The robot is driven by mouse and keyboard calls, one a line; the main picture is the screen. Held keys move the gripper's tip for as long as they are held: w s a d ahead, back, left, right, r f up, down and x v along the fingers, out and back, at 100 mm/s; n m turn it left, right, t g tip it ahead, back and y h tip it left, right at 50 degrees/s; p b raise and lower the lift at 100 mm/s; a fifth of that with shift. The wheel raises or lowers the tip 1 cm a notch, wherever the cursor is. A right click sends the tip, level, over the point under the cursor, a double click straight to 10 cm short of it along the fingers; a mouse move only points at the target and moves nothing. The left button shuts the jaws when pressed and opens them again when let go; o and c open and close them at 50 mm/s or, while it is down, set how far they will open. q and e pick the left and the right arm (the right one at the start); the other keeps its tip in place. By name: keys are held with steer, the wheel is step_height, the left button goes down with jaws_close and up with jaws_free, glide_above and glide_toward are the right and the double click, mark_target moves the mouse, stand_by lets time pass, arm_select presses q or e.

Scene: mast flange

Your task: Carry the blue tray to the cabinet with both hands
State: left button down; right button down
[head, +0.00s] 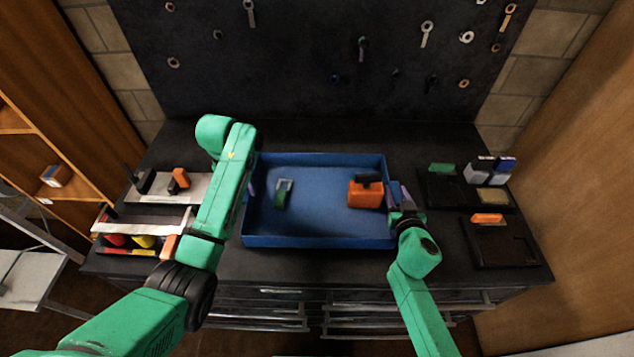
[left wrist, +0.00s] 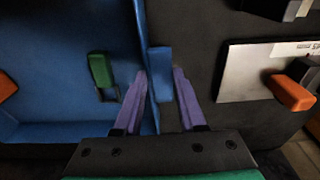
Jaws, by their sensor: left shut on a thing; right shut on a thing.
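The blue tray (head: 320,240) rests on, or just above, the dark workbench top; I cannot tell which. It holds an orange block-like object with a dark top (head: 366,193) and a small green and grey item (head: 283,195). My left gripper (head: 251,188) is at its left wall, mostly hidden by my arm. In the left wrist view, the purple fingers (left wrist: 160,88) are shut on the tray's wall and blue handle (left wrist: 159,72), one finger on each side. My right gripper (head: 399,197) is shut on the tray's right side.
The workbench (head: 345,136) has drawers in front and a dark tool panel (head: 300,60) behind. Trays with small items (head: 465,190) stand at right, light boards with tools (head: 145,218) at left. A wooden shelf unit (head: 50,120) stands far left, a wooden panel (head: 580,170) at right.

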arm_select(q)
steer(key=c, duration=0.7)
jaws_free()
steer(key=shift+s+f, duration=0.1)
steer(key=shift+f, duration=0.05)
arm_select(e)
steer(key=c, duration=0.7)
jaws_free()
arm_select(q)
steer(key=shift+o, duration=1.1)
arm_select(e)
steer(key=shift+o, duration=1.1)
steer(key=shift+s, duration=0.1)
arm_select(q)
steer(key=shift+s, duration=0.15)
arm_select(e)
steer(key=shift+s+r, duration=0.1)
arm_select(q)
step_height(320, 180, up, 8)
steer(key=shift+s+a+f, duration=0.1)
steer(key=shift+f, duration=0.15)
steer(key=shift+s+r, duration=0.2)
steer(key=shift+r, duration=0.1)
steer(key=shift+s, duration=0.1)
arm_select(e)
steer(key=v, duration=1.2)
steer(key=shift+a, duration=0.1)
